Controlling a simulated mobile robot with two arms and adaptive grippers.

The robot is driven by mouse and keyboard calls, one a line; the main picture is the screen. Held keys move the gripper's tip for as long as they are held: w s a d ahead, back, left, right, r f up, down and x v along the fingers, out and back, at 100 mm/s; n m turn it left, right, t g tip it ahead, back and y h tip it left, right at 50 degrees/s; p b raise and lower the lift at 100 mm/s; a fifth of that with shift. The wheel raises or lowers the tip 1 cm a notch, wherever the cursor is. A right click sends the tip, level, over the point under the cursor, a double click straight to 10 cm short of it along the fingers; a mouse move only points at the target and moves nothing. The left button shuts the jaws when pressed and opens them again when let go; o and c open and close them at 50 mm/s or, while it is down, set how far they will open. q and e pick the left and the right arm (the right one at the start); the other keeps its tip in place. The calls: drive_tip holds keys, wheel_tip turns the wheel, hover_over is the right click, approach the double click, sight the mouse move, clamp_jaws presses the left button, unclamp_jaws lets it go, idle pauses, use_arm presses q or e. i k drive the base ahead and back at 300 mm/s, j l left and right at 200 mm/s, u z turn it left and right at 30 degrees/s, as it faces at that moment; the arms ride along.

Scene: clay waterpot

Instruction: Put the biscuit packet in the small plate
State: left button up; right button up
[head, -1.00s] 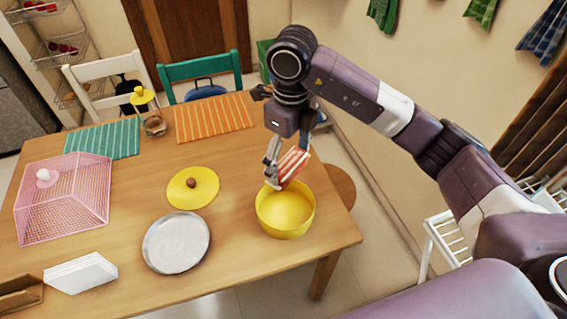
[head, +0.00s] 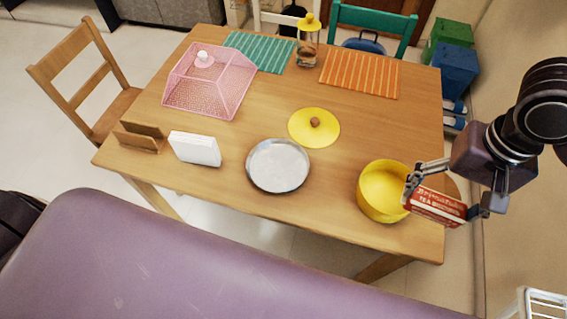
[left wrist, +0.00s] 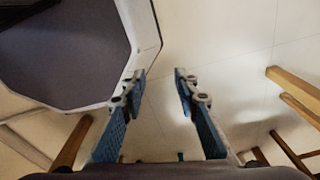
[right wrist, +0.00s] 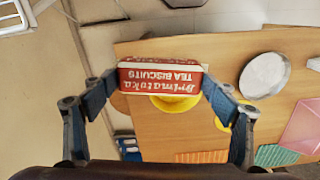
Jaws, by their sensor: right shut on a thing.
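The red and white biscuit packet (head: 436,206) is held in my right gripper (head: 440,190), beside and above the right rim of the yellow bowl. In the right wrist view the packet (right wrist: 160,77) spans between both fingertips, its lettering upside down. The small plate is a round silvery metal plate (head: 278,166), empty on the table left of the bowl; it also shows in the right wrist view (right wrist: 264,75). My left gripper (left wrist: 157,78) is open and empty in the left wrist view, with floor and chair or table legs below; it is not in the head view.
The yellow bowl (head: 383,192) stands between packet and plate. A yellow lid (head: 314,128), a white napkin stack (head: 195,149), a pink mesh cover (head: 208,82) and a bottle (head: 308,45) are on the wooden table (head: 250,215). Bare tabletop lies between plate and bowl.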

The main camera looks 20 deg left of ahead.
sight(278, 167)
drive_tip(key=i+l+u, duration=0.2)
drive_tip(key=l, duration=0.15)
drive_tip(key=i+l+u, duration=0.2)
drive_tip(key=l, duration=0.15)
drive_tip(key=u, duration=1.4)
